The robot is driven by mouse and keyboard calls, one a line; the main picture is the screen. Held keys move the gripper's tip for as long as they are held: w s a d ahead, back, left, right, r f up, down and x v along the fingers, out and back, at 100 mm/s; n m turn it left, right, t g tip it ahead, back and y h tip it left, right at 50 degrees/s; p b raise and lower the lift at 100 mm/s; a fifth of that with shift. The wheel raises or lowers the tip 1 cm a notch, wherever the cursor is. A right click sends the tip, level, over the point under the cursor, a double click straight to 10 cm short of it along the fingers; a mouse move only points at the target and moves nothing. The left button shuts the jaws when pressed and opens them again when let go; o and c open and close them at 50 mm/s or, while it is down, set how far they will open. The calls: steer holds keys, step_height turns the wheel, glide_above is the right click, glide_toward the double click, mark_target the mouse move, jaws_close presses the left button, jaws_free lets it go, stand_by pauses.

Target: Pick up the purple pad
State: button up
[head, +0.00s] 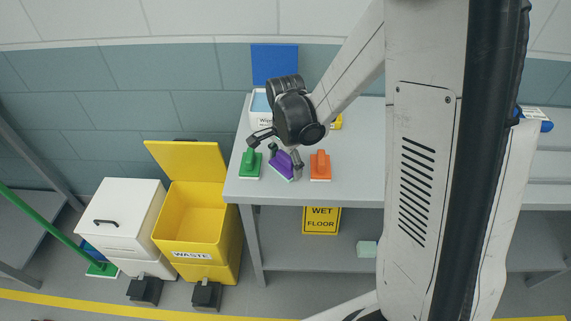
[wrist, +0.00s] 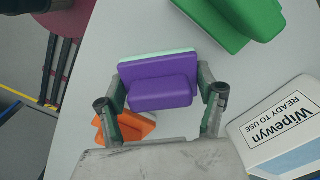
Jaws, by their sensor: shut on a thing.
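The purple pad (head: 282,165) is a block with a raised handle and a pale green-white layer underneath, on the grey table between a green pad and an orange pad. It also shows in the wrist view (wrist: 160,92), where it sits between the two fingers. My gripper (head: 285,160) is shut on it, one finger at each side. In the wrist view the gripper (wrist: 162,105) has its fingers against the left and right ends of the pad. The pad looks turned at an angle in the head view. I cannot tell whether it is clear of the table top.
The green pad (head: 250,164) is just left and the orange pad (head: 320,166) just right. A white Wipewyn box (wrist: 285,135) stands close by. The grey table (head: 350,190) has free room right of the orange pad. A yellow waste bin (head: 196,215) stands left of the table.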

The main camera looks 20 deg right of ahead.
mark_target(284, 157)
steer(key=shift+r, duration=0.1)
steer(key=shift+r, duration=0.4)
steer(key=r, duration=0.3)
steer(key=shift+s+a+r, duration=0.15)
steer(key=shift+a+r, duration=0.05)
steer(key=shift+r, duration=0.05)
steer(key=s+a+r, duration=0.6)
steer(key=s+a, duration=0.1)
steer(key=a, duration=0.1)
steer(key=shift+s+a+r, duration=0.15)
steer(key=shift+s+r, duration=0.05)
steer(key=shift+r, duration=0.05)
